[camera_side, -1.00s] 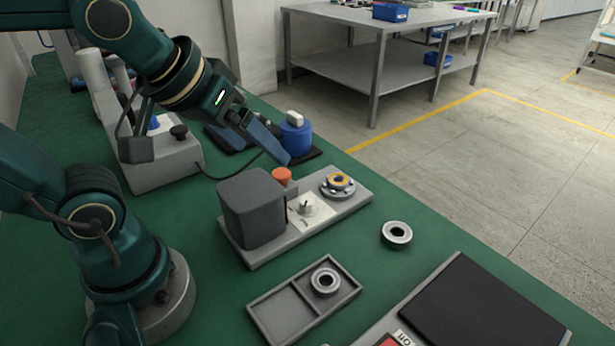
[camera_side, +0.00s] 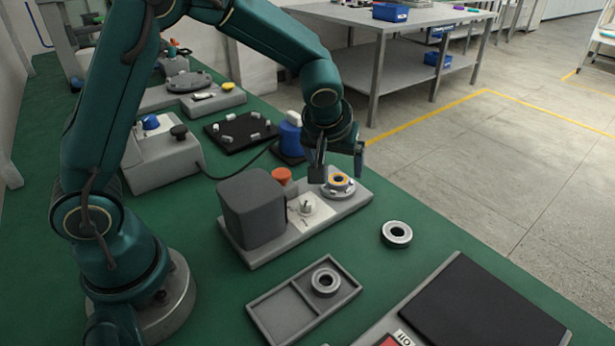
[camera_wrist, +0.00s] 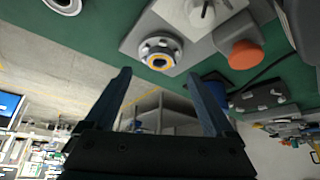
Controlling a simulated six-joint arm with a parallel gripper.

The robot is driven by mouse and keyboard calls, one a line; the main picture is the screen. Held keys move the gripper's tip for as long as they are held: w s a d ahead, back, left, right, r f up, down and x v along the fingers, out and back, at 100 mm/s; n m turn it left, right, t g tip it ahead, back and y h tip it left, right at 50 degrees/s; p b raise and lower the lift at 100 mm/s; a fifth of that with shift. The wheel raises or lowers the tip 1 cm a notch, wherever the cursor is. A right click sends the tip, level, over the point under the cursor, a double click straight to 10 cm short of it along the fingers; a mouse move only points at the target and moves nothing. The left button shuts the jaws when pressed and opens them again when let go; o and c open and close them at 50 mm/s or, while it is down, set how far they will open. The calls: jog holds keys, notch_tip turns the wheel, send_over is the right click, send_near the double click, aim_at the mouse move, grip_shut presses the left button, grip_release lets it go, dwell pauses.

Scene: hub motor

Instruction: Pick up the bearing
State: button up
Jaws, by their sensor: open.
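A grey metal ring that looks like a bearing (camera_side: 397,234) lies flat on the green mat, right of the grey fixture; a ring, probably the same one, is cut off at the top left of the wrist view (camera_wrist: 62,5). A second such ring (camera_side: 325,281) lies in the right part of a grey tray (camera_side: 270,325). A round metal hub with an orange-yellow inner ring (camera_side: 338,185) sits on the fixture's right end; it also shows in the wrist view (camera_wrist: 160,55). My gripper (camera_side: 338,174) is open and empty, near the hub and pointing down; its fingers show apart in the wrist view (camera_wrist: 160,76).
The fixture (camera_side: 262,250) carries a dark grey block (camera_side: 251,208), a white plate and an orange knob (camera_side: 282,176). A blue container (camera_side: 291,138) stands behind it. A black pad (camera_side: 487,305) lies at front right. Mat around the loose ring is clear.

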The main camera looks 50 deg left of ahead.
aim_at(337, 183)
jog(key=shift+x, duration=2.45)
jog(key=shift+d, duration=0.1)
grip_shut()
